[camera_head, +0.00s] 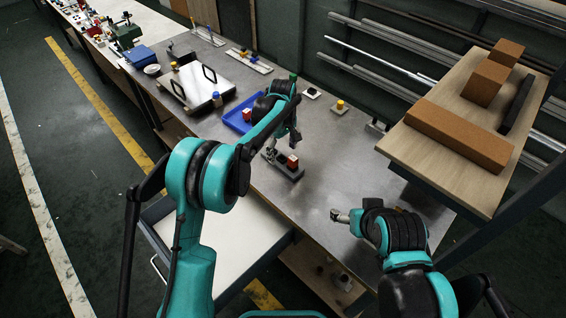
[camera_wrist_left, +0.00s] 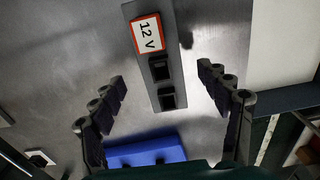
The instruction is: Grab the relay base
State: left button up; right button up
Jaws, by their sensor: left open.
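The relay base is a long grey block (camera_head: 288,174) on the metal bench, carrying a relay with a red-edged white label (camera_head: 293,161). In the left wrist view the base (camera_wrist_left: 157,74) lies between my fingers, with its "12 V" relay (camera_wrist_left: 148,34) at the top and two black sockets below. My left gripper (camera_head: 284,143) is open over the base; its spread fingers also show in the wrist view (camera_wrist_left: 163,76), one on each side with gaps. My right gripper (camera_head: 340,215) is over the bench's near right part; its jaws are too small to tell.
A blue tray (camera_head: 233,122) holding a red-and-white piece is just left of my left gripper. A silver case (camera_head: 196,84) and small parts lie further back. A raised wooden shelf (camera_head: 459,106) with brown boxes stands at right. The bench between the base and my right gripper is clear.

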aim_at(282, 158)
pick_arm(q)
notch_tip(282, 158, down, 4)
jog(key=shift+a+f+b, duration=0.1)
jog(key=shift+f+b, duration=0.1)
jog(key=shift+b, duration=0.5)
jog(key=shift+r, duration=0.1)
jog(key=shift+c, duration=0.3)
jog(key=c, duration=1.4)
jog(key=shift+o, duration=0.2)
jog(key=shift+r, duration=0.1)
